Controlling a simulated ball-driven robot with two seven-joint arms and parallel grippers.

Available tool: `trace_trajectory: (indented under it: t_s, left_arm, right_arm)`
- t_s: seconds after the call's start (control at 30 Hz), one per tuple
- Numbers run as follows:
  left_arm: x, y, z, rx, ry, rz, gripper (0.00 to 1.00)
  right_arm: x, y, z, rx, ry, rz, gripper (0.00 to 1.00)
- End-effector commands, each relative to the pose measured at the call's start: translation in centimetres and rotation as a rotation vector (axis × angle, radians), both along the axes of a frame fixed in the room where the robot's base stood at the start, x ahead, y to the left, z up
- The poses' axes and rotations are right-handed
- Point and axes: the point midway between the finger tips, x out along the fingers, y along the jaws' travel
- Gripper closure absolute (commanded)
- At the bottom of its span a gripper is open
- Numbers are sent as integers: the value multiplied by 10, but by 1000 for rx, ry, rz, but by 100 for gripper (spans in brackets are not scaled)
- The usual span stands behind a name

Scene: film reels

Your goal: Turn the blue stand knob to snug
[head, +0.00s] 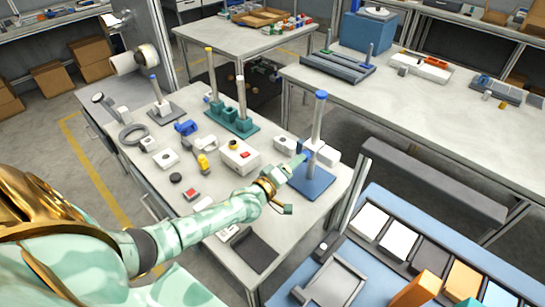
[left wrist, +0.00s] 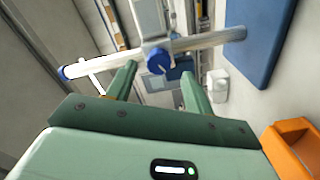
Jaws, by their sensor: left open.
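The blue stand has a blue base plate (head: 314,188) and a grey upright post (head: 317,122) with a blue cap. It stands near the right end of the near grey table. My left gripper (head: 297,163) reaches it from the left at about the height of the clamp. In the left wrist view the post (left wrist: 105,62) runs across the picture, and the round blue knob (left wrist: 159,61) faces me. My open left gripper (left wrist: 159,74) has one finger on each side of the knob in the picture. I cannot tell whether the fingertips touch it. My right gripper is not in view.
A dark pad (head: 254,249) lies near the front edge. An orange part (left wrist: 292,145) shows low right in the wrist view.

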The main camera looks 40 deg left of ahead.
Motion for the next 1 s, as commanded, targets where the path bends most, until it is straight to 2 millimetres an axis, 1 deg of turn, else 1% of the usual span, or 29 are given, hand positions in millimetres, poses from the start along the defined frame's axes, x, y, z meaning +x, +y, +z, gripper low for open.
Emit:
trace_trajectory:
  t_s: [0.03,0.1,0.3,0.4,0.5,0.6,0.7,1.0]
  left_arm:
    - [-14,2,2,-1,3,-1,48]
    - [-34,4,3,0,3,-1,48]
    - [-87,12,2,1,4,-1,48]
    - [-108,15,1,-1,3,-1,48]
    - [-123,17,0,0,1,0,48]
    - [-131,18,0,1,1,0,48]
    - [-134,19,0,1,0,-1,48]
    - [-134,19,0,0,0,0,48]
  right_arm:
    - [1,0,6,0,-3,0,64]
    - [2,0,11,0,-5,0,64]
    - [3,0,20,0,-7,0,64]
    - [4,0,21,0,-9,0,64]
    - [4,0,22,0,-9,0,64]
    - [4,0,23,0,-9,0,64]
    - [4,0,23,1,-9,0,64]
    - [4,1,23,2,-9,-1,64]
